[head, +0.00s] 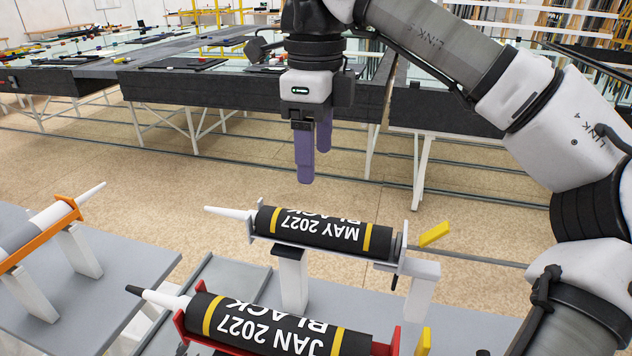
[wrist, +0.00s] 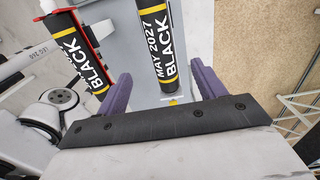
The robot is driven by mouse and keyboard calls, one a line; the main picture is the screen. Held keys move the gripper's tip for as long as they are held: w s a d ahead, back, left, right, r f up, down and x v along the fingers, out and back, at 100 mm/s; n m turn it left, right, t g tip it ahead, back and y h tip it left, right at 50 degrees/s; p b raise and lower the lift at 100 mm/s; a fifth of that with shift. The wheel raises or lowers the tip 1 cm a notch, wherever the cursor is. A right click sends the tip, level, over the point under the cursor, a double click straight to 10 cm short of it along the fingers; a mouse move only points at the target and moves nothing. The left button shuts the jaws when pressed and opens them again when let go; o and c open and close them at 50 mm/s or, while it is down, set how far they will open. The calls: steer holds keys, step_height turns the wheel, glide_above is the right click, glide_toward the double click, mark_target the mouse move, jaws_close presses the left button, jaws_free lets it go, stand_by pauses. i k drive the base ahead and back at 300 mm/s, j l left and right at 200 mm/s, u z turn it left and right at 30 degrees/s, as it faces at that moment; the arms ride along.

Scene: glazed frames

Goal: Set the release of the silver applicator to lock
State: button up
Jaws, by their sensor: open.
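The silver applicator (head: 408,264) holds a black tube marked MAY 2027 (head: 325,232) on white stands, with its white nozzle pointing left. Its release looks to be the yellow tab (head: 434,234) at the right rear end, slanting up to the right. My gripper (head: 313,166) has purple fingers pointing down, open and empty, above and behind the tube, apart from it. In the wrist view the fingers (wrist: 160,75) stand apart on either side of the tube's lower end (wrist: 158,45). A small yellow bit (wrist: 174,102) shows below it, partly hidden by the gripper body.
A red applicator (head: 394,344) with a JAN 2027 tube stands in front, its yellow tab (head: 423,342) nearly upright. An orange applicator (head: 42,236) is at left. A grey table (head: 90,300) lies beneath. Dark benches (head: 150,90) stand behind across open floor.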

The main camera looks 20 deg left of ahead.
mark_target(440, 230)
steer(key=k, duration=1)
